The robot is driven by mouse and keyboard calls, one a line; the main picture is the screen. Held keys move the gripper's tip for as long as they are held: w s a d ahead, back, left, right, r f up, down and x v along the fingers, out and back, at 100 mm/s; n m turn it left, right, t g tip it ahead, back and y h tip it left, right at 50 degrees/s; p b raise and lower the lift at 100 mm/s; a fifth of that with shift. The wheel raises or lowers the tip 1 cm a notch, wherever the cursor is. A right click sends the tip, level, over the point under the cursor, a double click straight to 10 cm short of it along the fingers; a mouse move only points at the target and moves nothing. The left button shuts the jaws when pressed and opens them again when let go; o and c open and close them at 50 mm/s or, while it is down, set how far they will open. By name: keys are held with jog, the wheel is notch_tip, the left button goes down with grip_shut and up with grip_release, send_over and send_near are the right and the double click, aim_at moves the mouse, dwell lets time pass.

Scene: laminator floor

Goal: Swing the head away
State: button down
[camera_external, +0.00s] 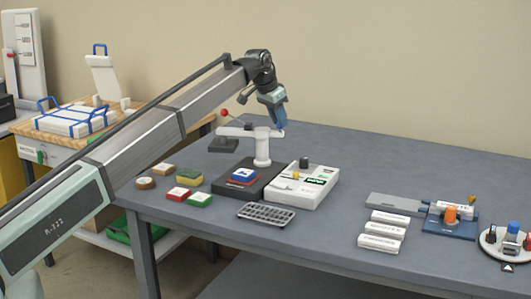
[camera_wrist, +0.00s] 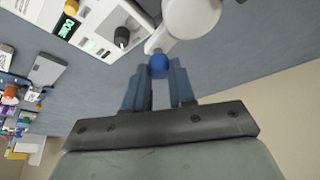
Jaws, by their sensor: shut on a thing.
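The head is a white horizontal arm (camera_external: 238,132) on a white post (camera_external: 262,150), standing over a dark base (camera_external: 262,188) in the external view. A red ball on a thin lever (camera_external: 224,112) shows near its left end. My gripper (camera_external: 281,127) is at the right end of the head, pointing down. In the wrist view my gripper (camera_wrist: 158,70) is shut on a blue knob (camera_wrist: 158,66) at the tip of a white bar. The head's round white part (camera_wrist: 192,15) shows beyond it. In the external view the fingers mostly hide the knob.
A white control box (camera_external: 318,190) with a black knob and green display stands right of the base. A blue, white and red stack (camera_external: 243,176) sits on the base. Small coloured blocks (camera_external: 188,195) and a grey tray (camera_external: 266,214) are nearby. The table's back right is clear.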

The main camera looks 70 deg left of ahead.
jog(key=shift+s+d+f+m, duration=0.1)
jog(key=shift+d+m, duration=0.05)
jog(key=shift+m, duration=0.15)
jog(key=c, duration=1)
grip_release()
jog(key=v, duration=1.4)
